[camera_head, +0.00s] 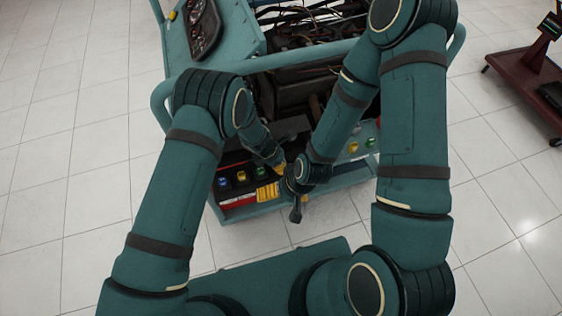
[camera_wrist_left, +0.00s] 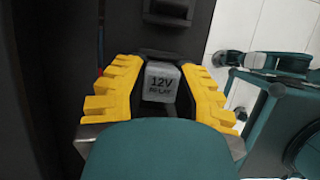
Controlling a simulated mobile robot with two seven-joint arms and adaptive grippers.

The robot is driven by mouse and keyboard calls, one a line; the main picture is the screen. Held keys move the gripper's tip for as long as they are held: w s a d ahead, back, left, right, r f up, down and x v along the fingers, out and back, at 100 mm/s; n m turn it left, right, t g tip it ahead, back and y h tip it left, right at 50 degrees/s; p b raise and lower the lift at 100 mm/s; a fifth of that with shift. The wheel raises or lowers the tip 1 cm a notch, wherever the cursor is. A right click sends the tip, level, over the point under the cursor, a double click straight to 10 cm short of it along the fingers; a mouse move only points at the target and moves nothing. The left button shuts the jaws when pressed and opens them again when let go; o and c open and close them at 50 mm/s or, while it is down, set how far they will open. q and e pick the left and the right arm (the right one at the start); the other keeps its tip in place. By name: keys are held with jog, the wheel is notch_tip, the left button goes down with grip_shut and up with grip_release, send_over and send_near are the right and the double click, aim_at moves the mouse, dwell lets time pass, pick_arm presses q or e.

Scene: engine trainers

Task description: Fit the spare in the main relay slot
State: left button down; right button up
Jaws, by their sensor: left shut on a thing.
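A grey relay (camera_wrist_left: 162,80) marked "12V RELAY" sits between the yellow fingers of my left gripper (camera_wrist_left: 160,92) in the left wrist view. The fingers are closed on its sides, and its labelled face is toward the camera. In the head view the relay is too small or hidden to make out. The main relay slot cannot be identified.
The teal engine trainer (camera_head: 285,52) fills the upper middle, with cables and an engine inside. Several coloured parts (camera_head: 241,179) sit along its front panel. A dark red stand (camera_head: 525,70) is at the upper right.

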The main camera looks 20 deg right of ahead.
pick_arm(q)
jog(key=shift+f, duration=0.35)
dwell(0.3)
jog(key=c, duration=0.8)
grip_release()
jog(key=shift+o, duration=0.2)
jog(key=shift+r+p, duration=2.25)
jog(key=shift+r, duration=1.3)
